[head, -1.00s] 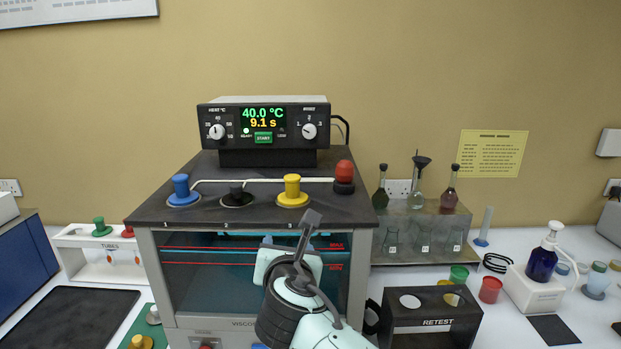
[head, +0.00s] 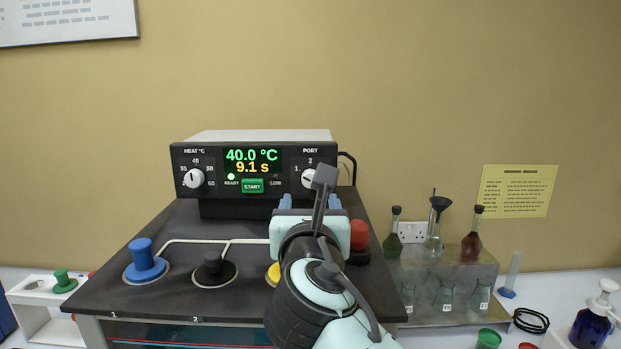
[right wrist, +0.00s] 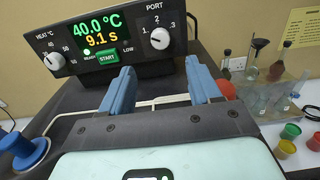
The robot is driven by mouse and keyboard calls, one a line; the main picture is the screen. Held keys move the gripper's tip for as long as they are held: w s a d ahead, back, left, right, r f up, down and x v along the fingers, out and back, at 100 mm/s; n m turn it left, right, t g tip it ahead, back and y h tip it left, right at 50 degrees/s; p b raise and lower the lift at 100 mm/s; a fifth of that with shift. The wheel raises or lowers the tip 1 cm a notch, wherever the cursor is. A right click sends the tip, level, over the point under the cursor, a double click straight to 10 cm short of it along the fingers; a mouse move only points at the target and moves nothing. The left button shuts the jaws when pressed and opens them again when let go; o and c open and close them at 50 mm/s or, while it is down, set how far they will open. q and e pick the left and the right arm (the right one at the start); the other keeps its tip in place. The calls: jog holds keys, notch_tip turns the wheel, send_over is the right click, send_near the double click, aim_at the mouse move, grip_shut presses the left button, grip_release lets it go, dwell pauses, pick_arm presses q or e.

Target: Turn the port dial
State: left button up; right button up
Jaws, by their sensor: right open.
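The port dial (head: 308,178) is a round white knob on the right of the black control box (head: 254,166), with 1, 2 and 3 around it. In the right wrist view the dial (right wrist: 160,38) shows whole, its dark mark seeming to lie on the left side, toward 1. My right gripper (head: 309,203) is in front of and below the dial, apart from it. Its two blue fingers (right wrist: 160,72) are open and empty, with the dial beyond the gap. In the head view my right arm partly covers the dial. My left gripper is not in view.
Blue (head: 144,258) and black (head: 213,267) stoppers stand on the dark bath top (head: 130,295), with a yellow one partly behind my arm. A red knob (head: 359,236) stands close right of my gripper. Glass flasks (head: 433,230) stand on a rack farther right.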

aim_at(311, 180)
jog(key=w+p, duration=0.3)
jog(key=w, duration=0.7)
jog(key=shift+r, duration=0.1)
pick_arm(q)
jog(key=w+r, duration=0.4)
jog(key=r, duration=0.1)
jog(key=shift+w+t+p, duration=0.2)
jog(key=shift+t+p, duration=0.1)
pick_arm(e)
jog(key=shift+w, duration=0.6)
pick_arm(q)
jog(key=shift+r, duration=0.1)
pick_arm(e)
jog(key=shift+s, duration=0.1)
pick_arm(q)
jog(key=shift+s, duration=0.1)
pick_arm(e)
jog(key=c, duration=1)
